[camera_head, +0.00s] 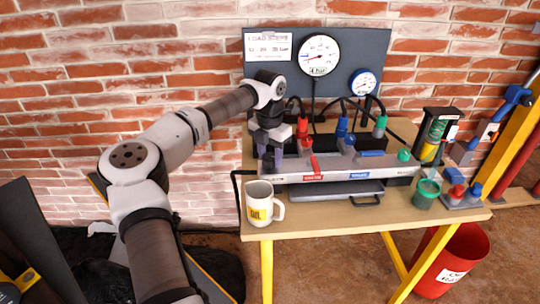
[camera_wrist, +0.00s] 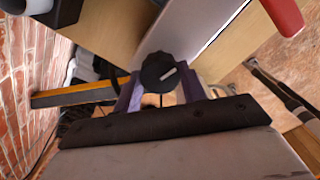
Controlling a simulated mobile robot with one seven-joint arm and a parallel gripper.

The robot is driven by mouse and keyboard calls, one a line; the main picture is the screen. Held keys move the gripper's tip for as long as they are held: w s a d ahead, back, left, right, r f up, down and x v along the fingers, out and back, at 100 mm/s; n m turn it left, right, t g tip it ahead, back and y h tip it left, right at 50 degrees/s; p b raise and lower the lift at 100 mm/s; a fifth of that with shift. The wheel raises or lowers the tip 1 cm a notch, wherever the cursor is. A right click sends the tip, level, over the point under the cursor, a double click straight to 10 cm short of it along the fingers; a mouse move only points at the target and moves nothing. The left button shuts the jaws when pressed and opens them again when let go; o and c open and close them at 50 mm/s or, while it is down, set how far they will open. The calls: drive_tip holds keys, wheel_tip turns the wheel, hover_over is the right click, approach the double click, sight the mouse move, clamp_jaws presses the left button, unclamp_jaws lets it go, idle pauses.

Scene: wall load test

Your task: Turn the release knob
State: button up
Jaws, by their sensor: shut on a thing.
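The release knob (camera_wrist: 158,72) is round and black with a pale line across its face. It sits at the left end of the grey metal manifold (camera_head: 345,172) on the wooden bench. In the wrist view my gripper (camera_wrist: 162,88) has its two purple fingers on either side of the knob, shut on it. In the head view my gripper (camera_head: 268,155) points down at the manifold's left end, and the arm partly hides the knob there.
A white mug (camera_head: 259,205) stands at the bench's front left, near my gripper. Red and blue levers and valves line the manifold. Two gauges (camera_head: 319,55) hang on the grey back panel.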

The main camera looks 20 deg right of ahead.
sight(270, 157)
drive_tip(key=shift+n, duration=1.4)
drive_tip(key=o, duration=1)
drive_tip(key=shift+r, duration=0.1)
wheel_tip(270, 157, up, 14)
drive_tip(key=shift+w+f+b, duration=0.1)
drive_tip(key=shift+f+b, duration=0.05)
drive_tip(key=shift+b, duration=0.65)
